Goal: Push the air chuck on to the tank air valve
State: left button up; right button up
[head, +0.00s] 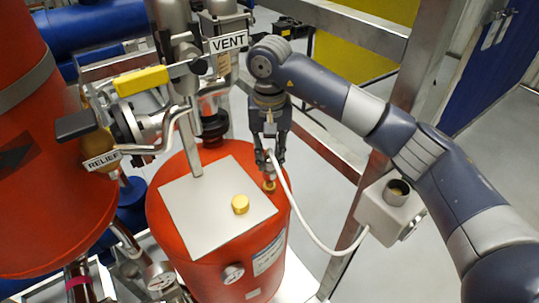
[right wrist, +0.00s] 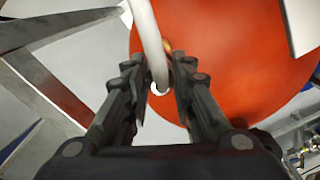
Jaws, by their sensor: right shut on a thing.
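My right gripper (head: 270,158) points down over the right part of the red tank's top (head: 215,160). It is shut on the air chuck (head: 269,154), which has a white hose (head: 293,208); the fingers hide most of the chuck. The brass tank air valve (head: 268,186) stands on the tank just below the fingertips. I cannot tell whether chuck and valve touch. In the right wrist view the gripper (right wrist: 160,88) closes around the hose end (right wrist: 158,70), with a bit of brass (right wrist: 167,45) beyond it. My left gripper is not in view.
A grey plate (head: 195,215) with a brass cap (head: 240,204) lies on the tank. The hose loops to a grey box (head: 388,212) on the steel frame post. Pipes, a yellow handle (head: 142,81) and VENT and RELIEF labels crowd the left.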

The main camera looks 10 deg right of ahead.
jog(key=shift+b, duration=0.35)
dwell(0.5)
jog(key=shift+f, duration=0.2)
jog(key=shift+f+b, duration=0.6)
jog(key=shift+b, duration=0.2)
jog(key=shift+f, duration=0.1)
jog(key=shift+f+b, duration=0.7)
jog(key=shift+b, duration=0.05)
jog(key=shift+f, duration=0.1)
dwell(0.4)
jog(key=shift+b, duration=0.35)
